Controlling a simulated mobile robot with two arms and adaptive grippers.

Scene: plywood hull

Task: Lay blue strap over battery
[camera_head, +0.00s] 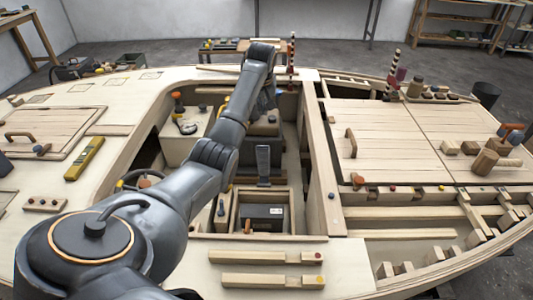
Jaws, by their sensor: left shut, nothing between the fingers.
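The battery (262,212) is a dark block inside an open wooden box (236,215) in the hull's middle well. A dark slate-blue upright piece (263,160), which looks like the strap, stands behind the box and does not lie across the battery. My left arm comes in from the lower left and reaches over the well. My left gripper (267,101) points down beyond the strap, apart from it, shut and empty; my forearm partly hides it. My right gripper is not in view.
Dark boxes sit behind the strap. A yellow tool (85,158) lies on the left deck. Two wooden bars (262,257) lie in front. A long plank (318,170) bounds the well's right side.

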